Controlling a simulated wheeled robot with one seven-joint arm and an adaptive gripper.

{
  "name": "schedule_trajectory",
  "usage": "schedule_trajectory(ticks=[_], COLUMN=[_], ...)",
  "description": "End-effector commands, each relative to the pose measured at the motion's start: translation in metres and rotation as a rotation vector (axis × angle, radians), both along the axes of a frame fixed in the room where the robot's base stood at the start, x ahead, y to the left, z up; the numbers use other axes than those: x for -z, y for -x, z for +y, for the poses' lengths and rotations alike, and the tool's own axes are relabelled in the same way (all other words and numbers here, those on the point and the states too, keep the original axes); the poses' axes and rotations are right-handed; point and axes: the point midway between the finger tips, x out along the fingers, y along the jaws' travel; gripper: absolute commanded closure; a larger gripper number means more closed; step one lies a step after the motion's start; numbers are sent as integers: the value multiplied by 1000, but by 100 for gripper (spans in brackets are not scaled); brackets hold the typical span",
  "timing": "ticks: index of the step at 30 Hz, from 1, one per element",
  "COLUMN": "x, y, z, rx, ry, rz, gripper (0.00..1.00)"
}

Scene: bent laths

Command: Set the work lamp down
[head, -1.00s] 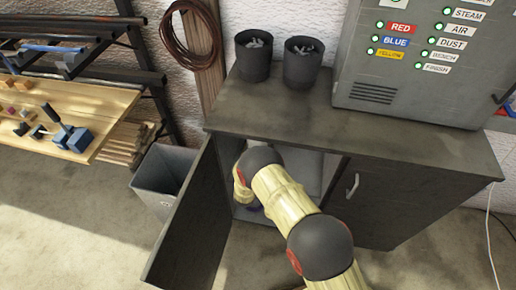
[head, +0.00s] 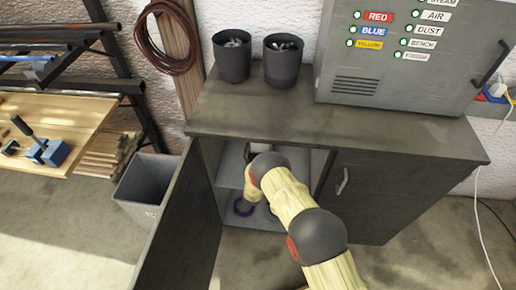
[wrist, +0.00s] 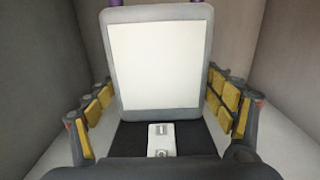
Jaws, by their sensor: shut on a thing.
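The work lamp (wrist: 160,65) has a pale, flat panel in a rounded grey frame, with a dark lower part bearing a small white plate. It stands upright in the wrist view. My gripper (wrist: 160,92) is shut on it, with yellow-padded fingers along its left and right sides. In the head view my arm reaches through the open left door of the dark cabinet (head: 420,150). My gripper and the lamp are largely hidden there behind my arm and under the cabinet top. I cannot tell whether the lamp's base touches the shelf.
The open cabinet door (head: 180,225) stands left of my arm. Pale compartment walls (wrist: 280,70) flank the lamp. Two dark pots (head: 232,58) and a grey control box (head: 410,60) stand on top. A grey bin (head: 145,190) is further left.

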Motion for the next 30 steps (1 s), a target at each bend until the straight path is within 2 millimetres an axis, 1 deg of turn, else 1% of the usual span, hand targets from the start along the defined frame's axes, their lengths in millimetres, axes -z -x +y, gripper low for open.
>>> schedule_trajectory(ticks=[3,6,14,18,19,27,30], x=[17,25,25,27,32,31,31], y=[0,0,-1,-1,2,2,2], z=[1,1,1,1,0,0,0], rx=[-1,0,0,0,0,0,0], ry=[-1,-2,-2,-2,1,1,1], rz=[-5,-6,-7,-7,2,2,2], gripper=[78,78,78,78,17,1,0])
